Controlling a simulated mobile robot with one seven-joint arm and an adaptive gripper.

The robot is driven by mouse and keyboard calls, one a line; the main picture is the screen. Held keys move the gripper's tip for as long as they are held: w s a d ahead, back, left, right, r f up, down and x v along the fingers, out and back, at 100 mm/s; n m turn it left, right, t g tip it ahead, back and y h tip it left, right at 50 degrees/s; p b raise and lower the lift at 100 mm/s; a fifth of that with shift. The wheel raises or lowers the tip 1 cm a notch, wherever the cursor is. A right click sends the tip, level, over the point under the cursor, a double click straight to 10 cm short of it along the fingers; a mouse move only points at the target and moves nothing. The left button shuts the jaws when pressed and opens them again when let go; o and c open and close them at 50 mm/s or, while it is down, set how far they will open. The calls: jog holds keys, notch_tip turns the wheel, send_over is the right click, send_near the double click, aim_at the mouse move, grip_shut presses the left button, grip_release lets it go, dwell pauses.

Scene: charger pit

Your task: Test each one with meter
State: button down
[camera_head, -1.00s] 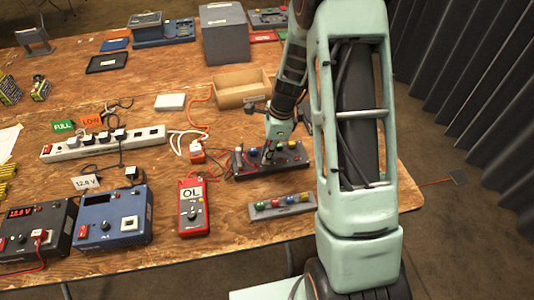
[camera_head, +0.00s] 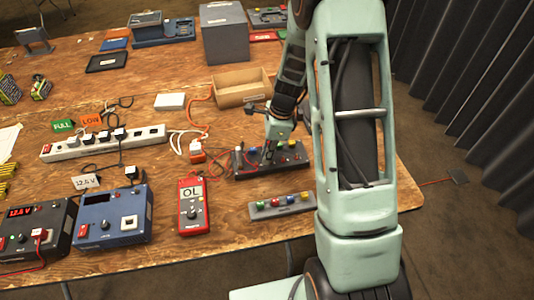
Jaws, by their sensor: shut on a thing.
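The red meter (camera_head: 194,207) lies on the wooden table, left of my arm; its display reads OL. My gripper (camera_head: 268,160) points down at a dark block (camera_head: 243,170) with coloured caps on top, behind and right of the meter. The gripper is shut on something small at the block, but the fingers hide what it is. A grey strip (camera_head: 282,206) with several coloured pieces lies in front of that block, apart from it.
A blue box (camera_head: 113,217) and a black box with a red display (camera_head: 34,229) stand at the front left. A white power strip (camera_head: 103,142) with plugs, green and orange tags, and an open cardboard box (camera_head: 240,88) lie behind. Cables run near the orange plug (camera_head: 197,156).

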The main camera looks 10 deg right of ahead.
jog(key=shift+f, duration=0.1)
jog(key=c, duration=1.6)
grip_release()
jog(key=p+v, duration=0.2)
jog(key=a+p+v, duration=0.1)
jog(key=p+v, duration=0.1)
jog(key=v, duration=0.1)
jog(key=p+v, duration=0.1)
jog(key=v, duration=0.1)
jog(key=shift+a+r+p, duration=0.25)
jog(key=shift+r+p, duration=0.15)
jog(key=shift+w, duration=0.1)
